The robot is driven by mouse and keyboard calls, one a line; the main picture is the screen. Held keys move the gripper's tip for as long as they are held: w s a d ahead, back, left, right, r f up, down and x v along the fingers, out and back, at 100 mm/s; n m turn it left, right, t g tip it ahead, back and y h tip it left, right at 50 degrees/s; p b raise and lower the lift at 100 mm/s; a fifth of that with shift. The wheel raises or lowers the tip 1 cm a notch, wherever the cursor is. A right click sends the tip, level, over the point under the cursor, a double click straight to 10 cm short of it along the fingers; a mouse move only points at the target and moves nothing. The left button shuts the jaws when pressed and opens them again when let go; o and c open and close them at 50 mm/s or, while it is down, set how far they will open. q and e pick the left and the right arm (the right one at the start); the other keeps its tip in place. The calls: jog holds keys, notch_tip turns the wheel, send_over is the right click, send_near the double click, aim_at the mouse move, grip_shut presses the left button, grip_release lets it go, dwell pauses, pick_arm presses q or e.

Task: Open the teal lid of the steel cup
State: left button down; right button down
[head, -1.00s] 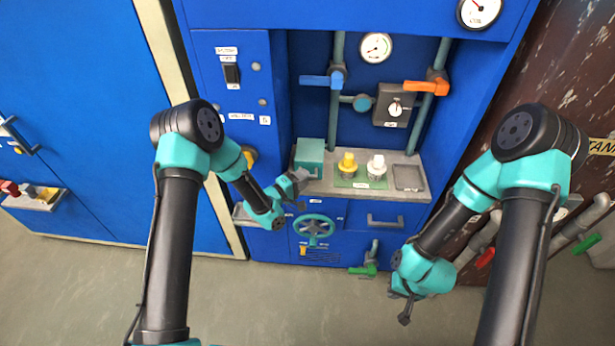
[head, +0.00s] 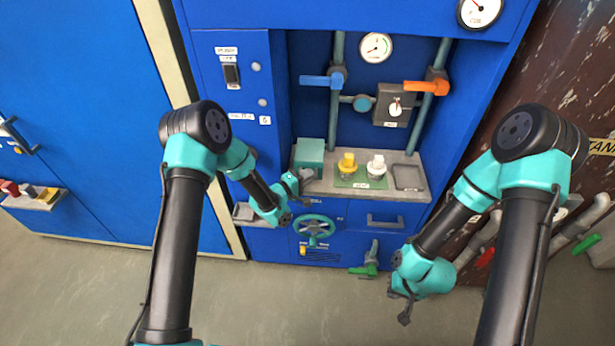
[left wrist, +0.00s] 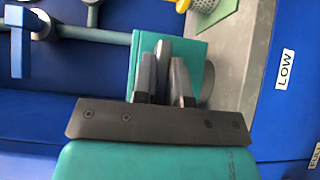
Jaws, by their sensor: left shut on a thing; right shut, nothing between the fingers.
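A square teal block (head: 309,152) stands at the left end of the grey shelf in the head view. Its teal face also fills the area behind the fingers in the left wrist view (left wrist: 198,50). I cannot tell the lid and the steel cup apart here; a rounded grey edge (left wrist: 208,84) shows beside the fingers. My left gripper (head: 306,175) is at the block's front. In the left wrist view it (left wrist: 164,82) is shut on a thin grey bar (left wrist: 162,62) against the teal face. My right gripper (head: 404,304) hangs shut and empty, low and away from the shelf.
A yellow-topped piece (head: 347,163) and a white-topped piece (head: 376,167) stand on a green mat right of the block. A teal handwheel (head: 314,228) sits below my left gripper. Pipes with a blue handle (head: 315,81) and an orange handle (head: 426,87) rise behind.

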dwell(0.3)
pick_arm(q)
jog(key=shift+n+g+y, duration=0.4)
jog(key=shift+n, duration=0.1)
jog(key=shift+w+r, duration=0.25)
jog(key=shift+r, duration=0.45)
jog(key=shift+w+r, duration=0.3)
jog(key=shift+r, duration=0.4)
jog(key=shift+w+r, duration=0.25)
jog(key=shift+r, duration=0.45)
jog(key=c, duration=1.2)
grip_release()
jog(key=shift+o, duration=0.2)
jog(key=shift+s+a, duration=0.1)
jog(key=shift+s, duration=0.05)
jog(key=v, duration=1.7)
jog(key=shift+f, duration=0.1)
